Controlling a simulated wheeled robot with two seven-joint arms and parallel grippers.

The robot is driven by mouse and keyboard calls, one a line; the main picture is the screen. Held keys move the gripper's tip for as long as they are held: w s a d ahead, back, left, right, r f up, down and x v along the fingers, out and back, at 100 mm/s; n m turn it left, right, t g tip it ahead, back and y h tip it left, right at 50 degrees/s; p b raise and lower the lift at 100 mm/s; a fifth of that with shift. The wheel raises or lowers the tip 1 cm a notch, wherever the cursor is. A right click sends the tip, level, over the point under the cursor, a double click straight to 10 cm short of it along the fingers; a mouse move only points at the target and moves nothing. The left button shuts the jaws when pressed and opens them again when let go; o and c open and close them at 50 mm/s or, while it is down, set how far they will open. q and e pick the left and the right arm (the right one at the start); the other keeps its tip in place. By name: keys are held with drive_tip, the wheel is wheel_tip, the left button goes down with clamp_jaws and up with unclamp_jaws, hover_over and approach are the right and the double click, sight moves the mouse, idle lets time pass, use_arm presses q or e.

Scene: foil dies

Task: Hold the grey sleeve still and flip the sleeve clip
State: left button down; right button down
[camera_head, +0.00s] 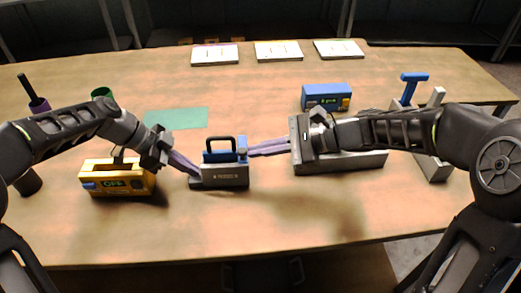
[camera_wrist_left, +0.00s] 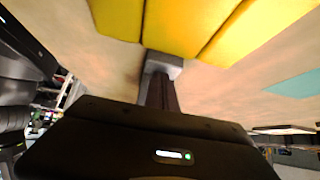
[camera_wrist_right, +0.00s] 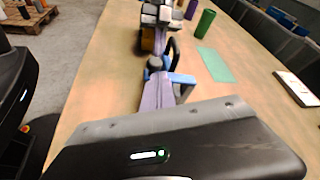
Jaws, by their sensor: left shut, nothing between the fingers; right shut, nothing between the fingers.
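The grey sleeve (camera_head: 232,181), a low grey block with small markings on its front, stands at mid-table in the head view. A blue part (camera_head: 217,156) with a black loop handle (camera_head: 208,142) sits at its top; I cannot tell which piece is the sleeve clip. The blue part also shows in the right wrist view (camera_wrist_right: 184,79). My left gripper (camera_head: 197,174) is shut and empty, its purple fingertips at the sleeve's left end. My right gripper (camera_head: 249,150) is shut and empty, its fingertips at the blue part's right end. Exact contact is unclear at both.
A yellow box (camera_head: 142,184) reading OFF stands left of the sleeve. A long grey block (camera_head: 350,162) lies under my right wrist. A blue box (camera_head: 326,97) stands behind it. A green mat (camera_head: 178,118) lies behind the sleeve. The table front is clear.

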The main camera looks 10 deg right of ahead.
drive_tip(key=shift+r, duration=0.2)
drive_tip(key=w+r+m+g, duration=0.4)
drive_tip(key=w+m, duration=0.1)
drive_tip(key=w, duration=0.5)
drive_tip(key=shift+d, duration=0.15)
idle(0.8)
drive_tip(key=shift+w, duration=0.15)
drive_tip(key=shift+r, duration=0.1)
idle(0.4)
drive_tip(key=shift+r, duration=0.7)
